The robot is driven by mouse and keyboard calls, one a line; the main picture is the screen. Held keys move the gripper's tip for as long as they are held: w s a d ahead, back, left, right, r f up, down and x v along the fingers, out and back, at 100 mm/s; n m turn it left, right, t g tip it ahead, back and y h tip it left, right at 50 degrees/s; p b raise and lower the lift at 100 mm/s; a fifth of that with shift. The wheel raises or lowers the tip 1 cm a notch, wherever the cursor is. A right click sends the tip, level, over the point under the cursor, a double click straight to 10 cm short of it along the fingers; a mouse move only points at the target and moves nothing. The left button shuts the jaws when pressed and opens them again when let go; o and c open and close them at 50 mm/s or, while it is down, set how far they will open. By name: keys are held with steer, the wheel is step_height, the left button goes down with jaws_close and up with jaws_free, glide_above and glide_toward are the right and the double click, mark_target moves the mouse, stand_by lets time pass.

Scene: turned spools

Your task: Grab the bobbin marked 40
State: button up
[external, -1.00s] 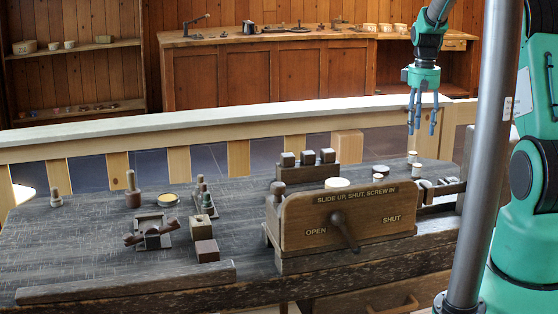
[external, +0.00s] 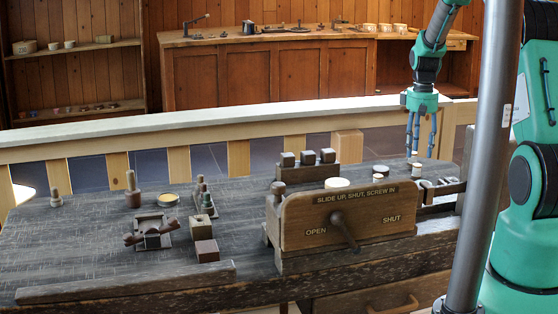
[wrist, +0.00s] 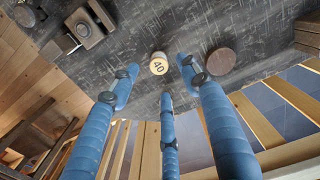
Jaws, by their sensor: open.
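The bobbin marked 40 (wrist: 158,65) is a small round piece with a pale top and dark number in the wrist view. It stands on the dark bench, just beyond and between my fingertips. My gripper (wrist: 165,85) has three blue fingers, spread apart with nothing between them. In the external view my gripper (external: 420,152) points down over the right rear of the bench. The number cannot be read in that view, and the fingers partly cover this spot.
A dark round disc (wrist: 221,62) lies close to the bobbin, right of it in the wrist view. A wooden fixture (wrist: 86,28) is at upper left. A pale rail (external: 240,124) runs behind the bench.

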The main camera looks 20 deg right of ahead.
mark_target(417, 165)
steer(key=shift+f, duration=0.65)
steer(key=shift+f, duration=0.1)
steer(key=shift+w+d+f+b, duration=0.1)
steer(key=shift+f+b, duration=0.45)
steer(key=shift+f, duration=1.95)
steer(key=c, duration=0.9)
